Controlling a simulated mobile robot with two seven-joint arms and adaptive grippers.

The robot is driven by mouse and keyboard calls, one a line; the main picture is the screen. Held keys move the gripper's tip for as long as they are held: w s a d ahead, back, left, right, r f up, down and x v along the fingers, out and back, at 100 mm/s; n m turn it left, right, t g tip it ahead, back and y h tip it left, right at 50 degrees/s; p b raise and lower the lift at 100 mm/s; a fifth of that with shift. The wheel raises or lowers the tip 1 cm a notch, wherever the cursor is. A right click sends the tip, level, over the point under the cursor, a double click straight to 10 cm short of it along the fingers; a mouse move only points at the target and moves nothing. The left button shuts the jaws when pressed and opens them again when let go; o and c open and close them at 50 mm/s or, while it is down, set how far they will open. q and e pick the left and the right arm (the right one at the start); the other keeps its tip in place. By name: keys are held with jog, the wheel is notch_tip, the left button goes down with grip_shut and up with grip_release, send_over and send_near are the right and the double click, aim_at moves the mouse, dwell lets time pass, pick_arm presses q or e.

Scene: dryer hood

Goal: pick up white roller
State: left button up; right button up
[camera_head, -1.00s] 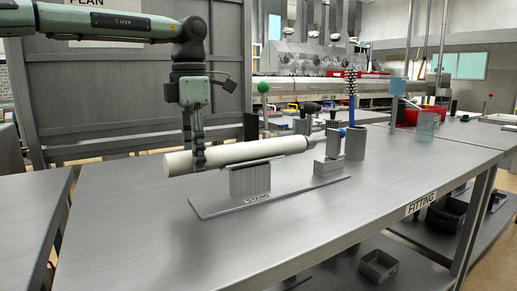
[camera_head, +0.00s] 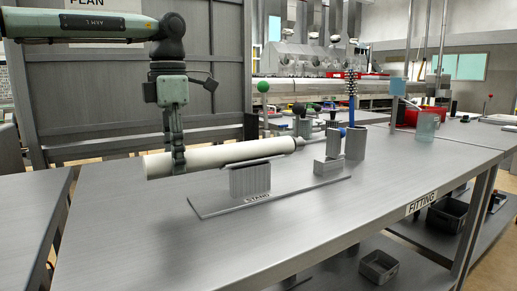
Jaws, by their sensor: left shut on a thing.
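The white roller (camera_head: 223,155) is a long white cylinder with a dark cap and thin shaft at its right end. My left gripper (camera_head: 177,162) comes from above and is shut around the roller near its left end. The roller lies over the grey block of the stand (camera_head: 250,181), on a flat base plate labelled STAND. I cannot tell whether it touches the block. My right gripper is not in view.
The grey table (camera_head: 330,215), labelled FITTING at its front edge, is mostly clear in front. A blue spiral brush (camera_head: 351,95) stands in a grey holder behind the stand. A clear cup (camera_head: 428,127) and red bin (camera_head: 405,116) are at right.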

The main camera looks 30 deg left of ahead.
pick_arm(q)
jog(key=shift+s+a, duration=0.3)
jog(key=shift+s, duration=0.3)
jog(key=shift+s+a, duration=0.3)
jog(key=shift+s, duration=0.3)
jog(key=o, duration=1.2)
jog(key=shift+o, duration=0.2)
jog(key=shift+r, duration=0.1)
